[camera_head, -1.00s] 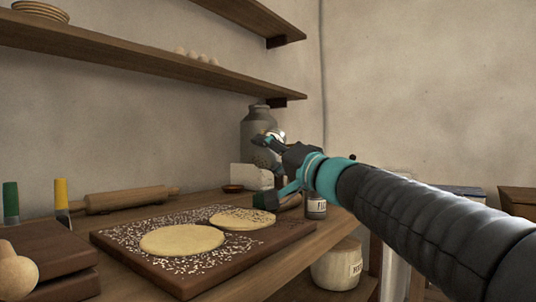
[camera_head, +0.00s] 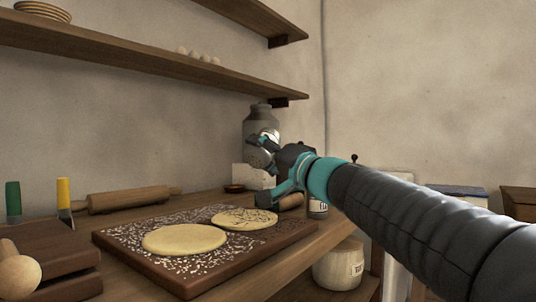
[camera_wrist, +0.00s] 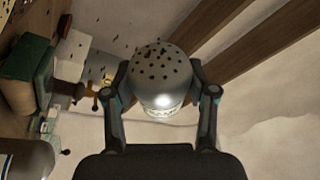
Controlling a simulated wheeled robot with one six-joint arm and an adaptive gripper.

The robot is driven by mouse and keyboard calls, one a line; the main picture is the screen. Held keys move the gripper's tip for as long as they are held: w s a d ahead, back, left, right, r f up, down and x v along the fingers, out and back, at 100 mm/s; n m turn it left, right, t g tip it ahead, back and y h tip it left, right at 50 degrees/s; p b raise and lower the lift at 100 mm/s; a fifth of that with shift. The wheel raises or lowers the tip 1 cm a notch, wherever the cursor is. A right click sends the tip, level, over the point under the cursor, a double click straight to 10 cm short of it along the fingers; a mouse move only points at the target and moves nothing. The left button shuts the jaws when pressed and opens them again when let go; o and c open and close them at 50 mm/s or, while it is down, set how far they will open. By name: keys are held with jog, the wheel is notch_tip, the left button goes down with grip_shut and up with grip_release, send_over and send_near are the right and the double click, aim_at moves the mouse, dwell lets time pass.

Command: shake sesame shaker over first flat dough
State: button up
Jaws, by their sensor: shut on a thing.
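The silver sesame shaker (camera_head: 259,157), with a perforated domed top, is between the fingers of my gripper (camera_head: 268,168), which is shut on it. In the wrist view the shaker (camera_wrist: 163,80) shows its holed top, with dark specks in the air beside it. In the head view it is tilted, holes facing down and left, above the far flat dough (camera_head: 245,219). That dough carries scattered dark specks. The near flat dough (camera_head: 185,239) looks plain. Both lie apart on a dark wooden board (camera_head: 140,267) strewn with pale specks.
A rolling pin (camera_head: 128,199), a green-handled tool (camera_head: 13,200) and a yellow-handled tool (camera_head: 64,196) are at the left. A grey jar (camera_head: 260,120) stands behind my gripper. A lidded crock (camera_head: 338,266) sits below the tabletop. A shelf (camera_head: 130,62) runs above the table.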

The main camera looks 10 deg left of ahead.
jog(key=shift+w+a, duration=0.2)
jog(key=shift+a, duration=0.4)
jog(key=shift+w+a, duration=0.2)
jog(key=shift+a, duration=0.35)
jog(key=shift+s+a, duration=0.15)
jog(key=shift+s, duration=0.4)
jog(key=shift+w, duration=0.55)
jog(key=shift+w+a, duration=0.75)
jog(key=shift+a, duration=1.2)
jog(key=s+d, duration=0.5)
jog(key=shift+s, duration=0.4)
dwell(0.6)
